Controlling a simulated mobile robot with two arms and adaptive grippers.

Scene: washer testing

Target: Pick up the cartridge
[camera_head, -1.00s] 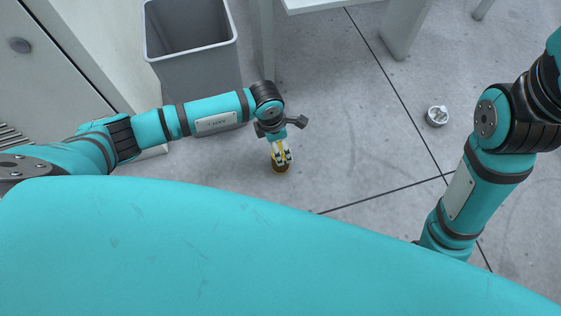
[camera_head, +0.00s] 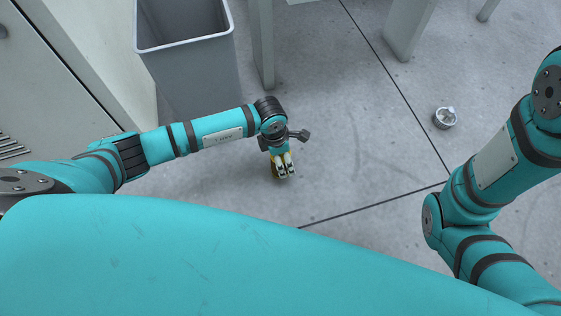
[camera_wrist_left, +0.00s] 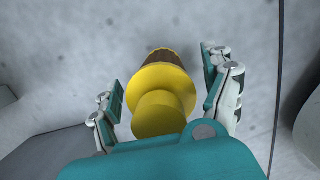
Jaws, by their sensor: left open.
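The cartridge, a yellow piece with a wide flange and a brown ribbed end, shows in the left wrist view (camera_wrist_left: 163,80). It sits between the two fingers of my left gripper (camera_wrist_left: 165,83), with a visible gap on each side. In the head view, the left gripper (camera_head: 285,169) is over the cartridge (camera_head: 273,168) above the grey floor and mostly hides it, leaving bits of yellow. The left gripper is open. My right arm comes in at the right edge; its gripper is out of frame.
A grey bin (camera_head: 190,65) stands behind my left arm, beside a pale cabinet (camera_head: 60,75). Pale table legs (camera_head: 261,45) stand at the back. A small round metal part (camera_head: 444,118) lies on the floor at the right. The floor between is clear.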

